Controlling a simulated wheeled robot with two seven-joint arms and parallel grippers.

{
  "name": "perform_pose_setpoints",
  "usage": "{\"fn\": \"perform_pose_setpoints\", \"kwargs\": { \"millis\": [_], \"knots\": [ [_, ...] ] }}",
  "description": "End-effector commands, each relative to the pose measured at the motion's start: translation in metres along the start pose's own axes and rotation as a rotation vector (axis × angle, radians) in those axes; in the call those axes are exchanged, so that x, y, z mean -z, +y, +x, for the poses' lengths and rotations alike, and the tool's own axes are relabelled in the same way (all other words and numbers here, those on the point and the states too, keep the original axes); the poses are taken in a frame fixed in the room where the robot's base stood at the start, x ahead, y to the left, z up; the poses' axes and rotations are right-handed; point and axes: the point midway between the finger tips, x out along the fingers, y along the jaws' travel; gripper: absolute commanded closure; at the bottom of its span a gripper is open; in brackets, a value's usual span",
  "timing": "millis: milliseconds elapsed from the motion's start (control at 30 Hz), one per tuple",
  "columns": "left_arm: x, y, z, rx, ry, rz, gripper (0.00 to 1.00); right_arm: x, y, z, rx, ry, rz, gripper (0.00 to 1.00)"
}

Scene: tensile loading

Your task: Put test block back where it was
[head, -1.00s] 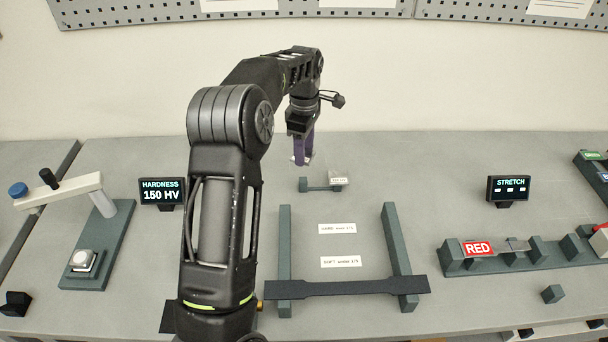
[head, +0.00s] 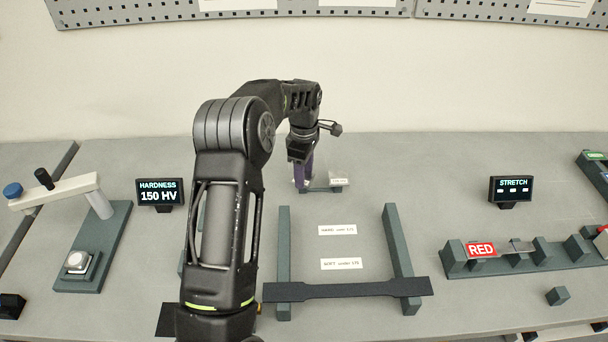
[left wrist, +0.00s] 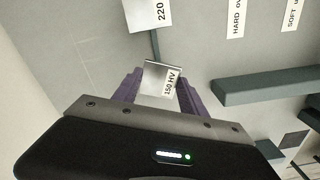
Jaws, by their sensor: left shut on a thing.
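The test block marked 150 HV (left wrist: 161,80) is a small silver plate between the purple fingers of my left gripper in the left wrist view. My left gripper (head: 302,180) is shut on it, low over the back of the table at the left end of a small dark green holder (head: 318,189). A second silver block (head: 338,181) sits at the holder's right end; in the left wrist view it is marked 220 (left wrist: 147,14). I cannot tell whether the held block touches the holder. My right gripper is not in view.
The hardness tester (head: 103,240) stands at the left by a display reading 150 HV (head: 160,192). Two green rails (head: 284,265) carry a dark tensile specimen (head: 345,290) across their front. A rack with a RED tag (head: 480,249) is at the right. The table behind the STRETCH display (head: 510,188) is clear.

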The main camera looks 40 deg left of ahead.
Motion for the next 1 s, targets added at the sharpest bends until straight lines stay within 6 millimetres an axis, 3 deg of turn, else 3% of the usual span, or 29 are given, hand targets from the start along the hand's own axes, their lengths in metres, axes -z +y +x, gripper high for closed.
{"fn": "perform_pose_setpoints", "kwargs": {
  "millis": [333,367,600,1000],
  "knots": [
    [0.000,0.000,0.003,-0.002,0.000,0.000,1.00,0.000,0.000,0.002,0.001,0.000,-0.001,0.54],
    [0.000,0.000,0.002,-0.001,0.000,0.000,0.48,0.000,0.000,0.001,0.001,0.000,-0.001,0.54],
    [0.000,0.000,0.002,0.000,0.000,0.000,0.29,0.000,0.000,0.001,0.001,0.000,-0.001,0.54],
    [0.000,0.000,-0.008,-0.001,0.000,0.000,0.29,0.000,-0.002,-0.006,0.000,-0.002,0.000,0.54]
  ]
}}
